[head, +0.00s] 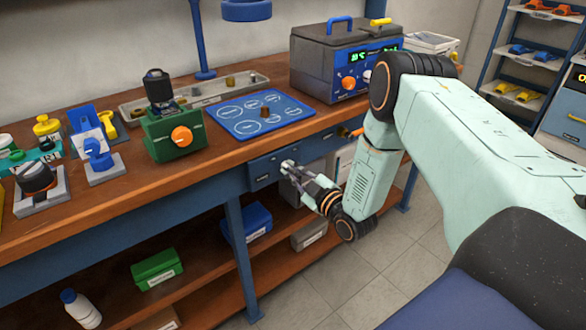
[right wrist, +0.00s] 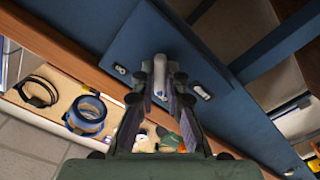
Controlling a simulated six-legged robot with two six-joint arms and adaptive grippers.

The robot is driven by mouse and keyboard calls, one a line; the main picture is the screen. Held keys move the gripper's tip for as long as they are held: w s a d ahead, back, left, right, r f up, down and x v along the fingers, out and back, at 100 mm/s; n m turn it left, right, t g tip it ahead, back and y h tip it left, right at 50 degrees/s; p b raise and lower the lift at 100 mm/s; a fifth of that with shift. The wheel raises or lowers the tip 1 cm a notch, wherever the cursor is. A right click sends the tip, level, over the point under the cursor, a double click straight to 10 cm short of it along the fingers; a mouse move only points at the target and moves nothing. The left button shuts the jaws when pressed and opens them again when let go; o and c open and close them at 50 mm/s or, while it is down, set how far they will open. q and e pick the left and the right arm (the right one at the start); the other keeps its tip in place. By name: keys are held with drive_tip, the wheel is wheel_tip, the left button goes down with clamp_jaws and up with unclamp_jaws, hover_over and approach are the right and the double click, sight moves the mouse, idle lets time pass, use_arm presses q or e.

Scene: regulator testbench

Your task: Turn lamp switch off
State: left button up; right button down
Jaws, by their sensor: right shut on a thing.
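A blue lamp (head: 246,11) hangs at the top of the head view beside a blue post; its bulb is out of sight, so I cannot tell if it is lit. My right gripper (head: 289,167) is at a blue front panel (head: 262,170) under the bench top. In the right wrist view the gripper (right wrist: 160,78) is shut on a pale grey bar (right wrist: 160,66) that stands out from the blue panel (right wrist: 135,40). I cannot tell whether this bar is a switch or a drawer handle. No part is clearly marked as the lamp switch. My left gripper is not in view.
The wooden bench (head: 225,143) carries a green block with an orange knob (head: 181,136), a blue mat (head: 245,124) and a grey-blue heater box (head: 330,62). Below, a shelf holds a green box (head: 157,268) and a blue bin (head: 250,221). A blue leg (head: 241,235) stands near my gripper.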

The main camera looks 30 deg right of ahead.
drive_tip(key=shift+f, duration=0.1)
idle(0.3)
drive_tip(key=c, duration=1.4)
unclamp_jaws()
drive_tip(key=s, duration=0.8)
drive_tip(key=s+d, duration=0.1)
drive_tip(key=s, duration=0.3)
